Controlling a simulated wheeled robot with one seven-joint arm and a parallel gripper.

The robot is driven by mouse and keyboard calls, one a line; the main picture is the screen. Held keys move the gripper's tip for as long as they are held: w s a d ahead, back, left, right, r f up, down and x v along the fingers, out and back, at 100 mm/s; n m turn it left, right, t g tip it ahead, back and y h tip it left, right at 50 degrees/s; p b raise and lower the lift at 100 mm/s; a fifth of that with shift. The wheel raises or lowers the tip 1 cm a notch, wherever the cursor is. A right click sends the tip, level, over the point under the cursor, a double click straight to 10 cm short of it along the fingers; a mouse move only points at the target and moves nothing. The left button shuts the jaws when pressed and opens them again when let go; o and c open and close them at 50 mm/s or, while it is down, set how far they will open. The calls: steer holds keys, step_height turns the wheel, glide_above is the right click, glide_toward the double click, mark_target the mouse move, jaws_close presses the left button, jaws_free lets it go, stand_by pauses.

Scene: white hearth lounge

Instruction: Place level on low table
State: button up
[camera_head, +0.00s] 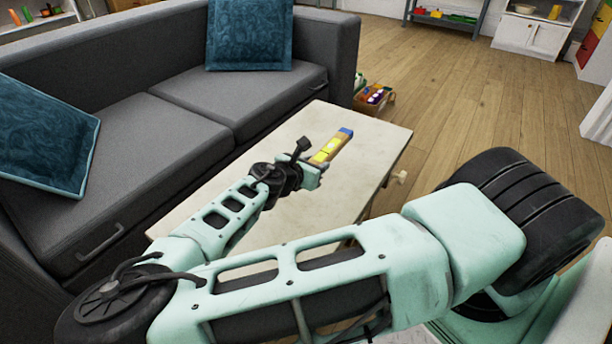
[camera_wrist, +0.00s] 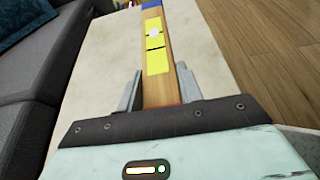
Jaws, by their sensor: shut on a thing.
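The level (camera_head: 331,148) is a wooden bar with yellow panels and a blue end. My gripper (camera_head: 310,168) is shut on its near end, and the blue end points away. The wrist view shows the level (camera_wrist: 157,60) between my two grey fingers (camera_wrist: 158,92). The low table (camera_head: 378,140) has a pale top and lies beneath the level and gripper. Whether the level touches the tabletop or is held just above it, I cannot tell. My arm hides part of the table's near side.
A grey sofa (camera_head: 150,130) with blue cushions (camera_head: 250,35) runs along the table's left side. A crate of colourful things (camera_head: 374,96) stands on the wooden floor (camera_head: 470,110) beyond the table. The visible tabletop around the level is clear.

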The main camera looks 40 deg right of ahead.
mark_target(314, 196)
step_height(314, 196, down, 9)
steer(key=b, duration=0.3)
steer(key=shift+f+b, duration=0.2)
steer(key=shift+b, duration=0.1)
steer(key=shift+f, duration=0.2)
steer(key=o, duration=1.1)
steer(key=shift+r, duration=0.15)
steer(key=shift+a+r, duration=0.2)
steer(key=shift+a, duration=0.15)
steer(key=p+v, duration=0.2)
steer(key=v, duration=0.9)
steer(key=shift+s+a+r+p, duration=0.1)
steer(key=shift+s+a+p, duration=0.1)
steer(key=shift+p, duration=0.2)
steer(key=shift+d, duration=0.1)
